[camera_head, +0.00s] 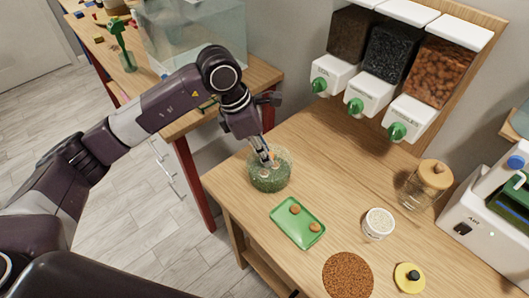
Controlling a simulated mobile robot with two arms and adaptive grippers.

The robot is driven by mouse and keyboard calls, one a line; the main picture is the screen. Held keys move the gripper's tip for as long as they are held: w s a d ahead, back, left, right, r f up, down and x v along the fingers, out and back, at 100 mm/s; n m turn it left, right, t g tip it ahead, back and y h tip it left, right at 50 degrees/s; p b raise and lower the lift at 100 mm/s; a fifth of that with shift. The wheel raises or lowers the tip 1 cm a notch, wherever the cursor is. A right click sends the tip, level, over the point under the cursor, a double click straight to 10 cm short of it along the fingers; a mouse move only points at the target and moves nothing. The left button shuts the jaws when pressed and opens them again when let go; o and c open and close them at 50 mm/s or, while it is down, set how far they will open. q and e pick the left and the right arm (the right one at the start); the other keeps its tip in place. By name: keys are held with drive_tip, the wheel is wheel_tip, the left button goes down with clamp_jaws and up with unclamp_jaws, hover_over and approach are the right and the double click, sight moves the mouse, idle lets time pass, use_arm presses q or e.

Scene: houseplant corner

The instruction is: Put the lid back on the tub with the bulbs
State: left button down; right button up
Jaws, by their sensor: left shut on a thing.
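My left gripper (269,160) points down into a clear round glass bowl (287,178) with green filling. It is shut on a small orange-brown piece that looks like a bulb; the fingers partly hide it. Two brown bulbs (314,227) lie apart on a green tray (291,236) in front of the bowl. A small white tub (378,224) with pale speckled contents stands open to the right; I cannot tell whether these are bulbs. A yellow lid (402,283) with a black knob lies flat near the front edge. My right gripper is not in view.
A glass jar with a wooden lid (436,173) stands behind the white tub. A round brown mat (348,275) lies at the front. A white machine (477,222) stands at the right. Wall dispensers with green knobs (398,131) hang above the table. Bare tabletop lies behind the tray.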

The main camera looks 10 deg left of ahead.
use_arm(q)
drive_tip(key=shift+b, duration=0.35)
idle(0.6)
idle(0.3)
drive_tip(key=c, duration=1.3)
unclamp_jaws()
wheel_tip(320, 180, up, 7)
drive_tip(key=p, duration=0.3)
clamp_jaws()
